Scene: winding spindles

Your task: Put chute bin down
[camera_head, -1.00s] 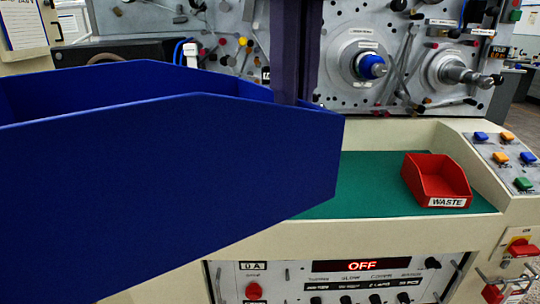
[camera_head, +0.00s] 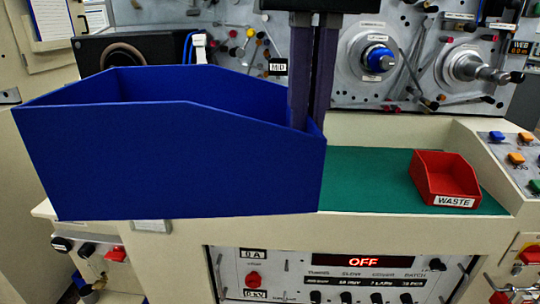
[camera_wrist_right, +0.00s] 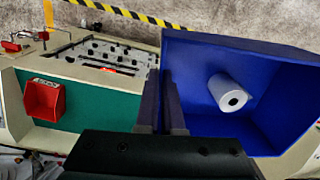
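The chute bin is a large, open blue bin (camera_head: 170,160) at the left of the head view. It covers the left part of the green mat. I cannot tell whether its underside touches the desk. My right gripper (camera_head: 304,118) comes down from above at the bin's right end, with one finger on each side of the wall. The wrist view also shows the gripper (camera_wrist_right: 162,125) shut on this wall of the bin (camera_wrist_right: 205,60). A white roll (camera_wrist_right: 228,92) lies inside the bin. My left gripper is not in view.
A red waste tray (camera_head: 445,180) stands on the green mat (camera_head: 370,180), right of the bin, with clear mat between them. A raised cream edge (camera_head: 400,228) runs along the front. A machine panel with spindles (camera_head: 380,60) stands behind.

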